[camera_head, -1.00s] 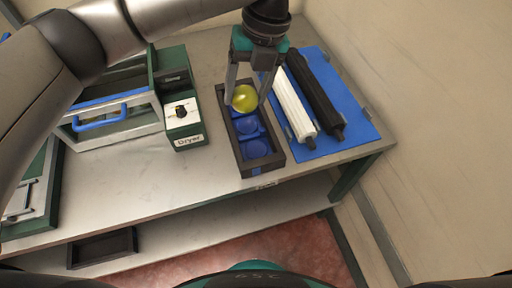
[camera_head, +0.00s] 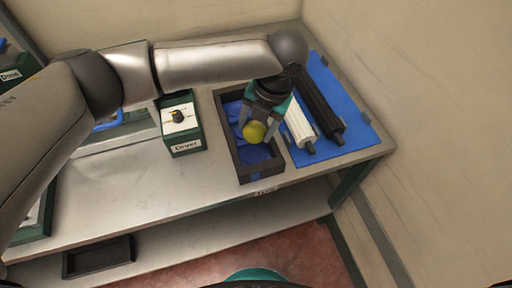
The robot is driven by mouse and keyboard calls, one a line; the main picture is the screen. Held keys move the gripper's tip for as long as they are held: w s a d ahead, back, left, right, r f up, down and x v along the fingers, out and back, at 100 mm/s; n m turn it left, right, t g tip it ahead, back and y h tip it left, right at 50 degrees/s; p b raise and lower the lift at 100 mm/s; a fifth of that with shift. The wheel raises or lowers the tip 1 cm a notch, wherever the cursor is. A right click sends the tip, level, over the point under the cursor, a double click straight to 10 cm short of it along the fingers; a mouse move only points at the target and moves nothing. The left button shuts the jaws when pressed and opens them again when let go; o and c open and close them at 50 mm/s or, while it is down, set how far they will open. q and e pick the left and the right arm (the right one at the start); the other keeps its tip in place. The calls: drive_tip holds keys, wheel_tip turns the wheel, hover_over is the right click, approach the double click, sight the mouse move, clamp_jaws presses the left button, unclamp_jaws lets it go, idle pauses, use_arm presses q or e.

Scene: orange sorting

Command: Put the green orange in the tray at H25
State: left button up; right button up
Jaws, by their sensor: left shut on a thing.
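The green orange (camera_head: 254,132), yellow-green and round, is held between the fingers of my left gripper (camera_head: 257,130). It is over the dark tray (camera_head: 247,177) with blue round hollows, above its middle to front part. I cannot tell whether the orange touches the tray. The gripper and arm hide part of the tray's right side. My right gripper is not in view. No H25 label can be read.
A blue mat (camera_head: 352,138) with a white roller (camera_head: 298,126) and a black roller (camera_head: 322,108) lies right of the tray. The green Dryer box (camera_head: 187,145) stands to its left. Bare tabletop (camera_head: 150,185) lies at front left. A dark bin (camera_head: 98,257) sits on the lower shelf.

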sight(264, 131)
use_arm(q)
drive_tip(key=x, duration=0.2)
drive_tip(key=d+b+x, duration=0.1)
drive_tip(key=x, duration=0.4)
drive_tip(key=shift+s+d+f, duration=0.25)
drive_tip(key=shift+f, duration=0.35)
drive_tip(key=o, duration=1.1)
drive_tip(key=shift+f, duration=0.1)
drive_tip(key=shift+o, duration=0.2)
drive_tip(key=p+v, duration=0.2)
drive_tip(key=v, duration=1)
drive_tip(key=shift+r, duration=0.2)
